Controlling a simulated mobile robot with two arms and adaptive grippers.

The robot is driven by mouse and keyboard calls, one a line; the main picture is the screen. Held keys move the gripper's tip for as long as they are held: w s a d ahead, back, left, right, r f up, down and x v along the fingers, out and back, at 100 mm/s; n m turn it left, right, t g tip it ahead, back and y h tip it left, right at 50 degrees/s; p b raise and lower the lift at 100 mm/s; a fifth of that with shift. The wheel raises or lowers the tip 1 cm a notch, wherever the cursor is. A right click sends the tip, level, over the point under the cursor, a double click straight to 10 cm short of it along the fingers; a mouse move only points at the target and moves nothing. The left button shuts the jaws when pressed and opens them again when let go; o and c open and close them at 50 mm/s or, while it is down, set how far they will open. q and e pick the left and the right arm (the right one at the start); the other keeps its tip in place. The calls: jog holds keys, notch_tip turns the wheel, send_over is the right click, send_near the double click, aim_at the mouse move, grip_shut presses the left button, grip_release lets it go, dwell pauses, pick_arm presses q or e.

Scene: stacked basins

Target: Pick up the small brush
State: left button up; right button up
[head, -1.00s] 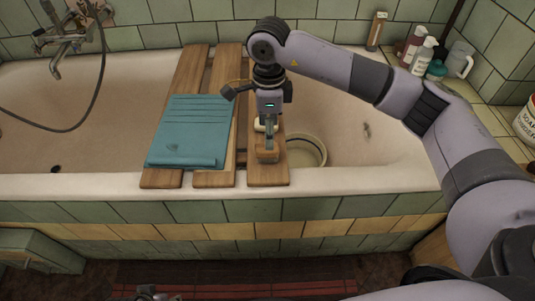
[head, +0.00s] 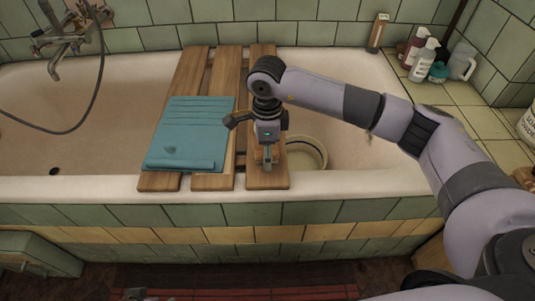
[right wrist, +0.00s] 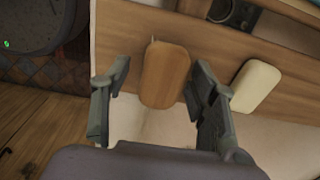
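The small brush (right wrist: 165,74) shows in the right wrist view as a rounded wooden block on the right-hand plank over the tub. My right gripper (right wrist: 161,78) is open, with a finger on each side of the brush. A gap shows at the left finger; the right finger is very close, and I cannot tell if it touches. In the head view my right gripper (head: 267,160) points down over that plank and mostly hides the brush. A small grey piece at the bottom edge of the head view may be my left gripper (head: 140,294); its fingers cannot be made out.
A cream soap-like block (right wrist: 255,85) lies beside the brush on the plank (head: 266,181). A teal folded cloth (head: 188,135) covers the left planks (head: 160,181). A round basin (head: 307,153) sits in the tub to the right. Bottles (head: 423,60) stand at the back right corner.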

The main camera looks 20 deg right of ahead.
jog(key=c, duration=1.1)
jog(key=shift+w+r, duration=0.1)
jog(key=shift+r, duration=0.35)
pick_arm(q)
notch_tip(320, 180, down, 9)
jog(key=p, duration=0.2)
jog(key=shift+g+p, duration=0.3)
pick_arm(e)
notch_tip(320, 180, up, 19)
jog(key=shift+r, duration=0.1)
pick_arm(q)
jog(key=shift+w+d, duration=0.1)
jog(key=shift+d, duration=0.05)
